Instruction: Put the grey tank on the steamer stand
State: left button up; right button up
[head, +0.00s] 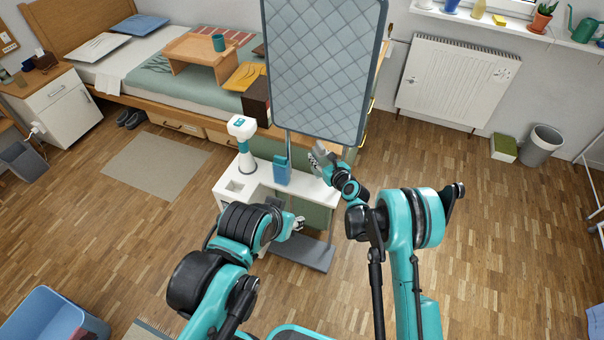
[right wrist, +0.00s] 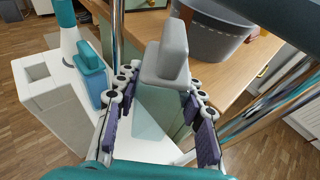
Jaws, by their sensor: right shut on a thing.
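The grey tank (head: 319,152) is a small block with a narrower top. My right gripper (right wrist: 158,100) has its purple-padded fingers on either side of the grey tank (right wrist: 165,62) and is shut on it. The white steamer stand (head: 262,192) is at the middle of the head view, left of the grey tank. An empty square recess (right wrist: 38,73) shows in its top at the left. A blue tank (head: 283,172) stands upright on the stand, beside the teal and white steamer (head: 243,148). My left gripper (head: 294,223) is low in front of the stand; its fingers are unclear.
A tall quilted grey board (head: 325,65) stands upright behind the stand, with metal poles beside it. A wooden surface (right wrist: 225,75) bearing a dark grey tub (right wrist: 215,38) lies behind the grey tank. The floor at the right is mostly clear.

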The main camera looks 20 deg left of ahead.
aim_at(319, 174)
notch_tip(319, 174, down, 6)
jog(key=shift+s+d+r+b, duration=0.1)
jog(key=shift+s+d+b, duration=0.05)
jog(key=shift+b, duration=1)
jog(key=shift+f, duration=0.4)
notch_tip(319, 174, down, 3)
jog(key=shift+b, duration=0.8)
jog(key=shift+r, duration=0.1)
jog(key=o, duration=1.3)
jog(key=shift+f, duration=0.2)
jog(key=shift+o, duration=0.2)
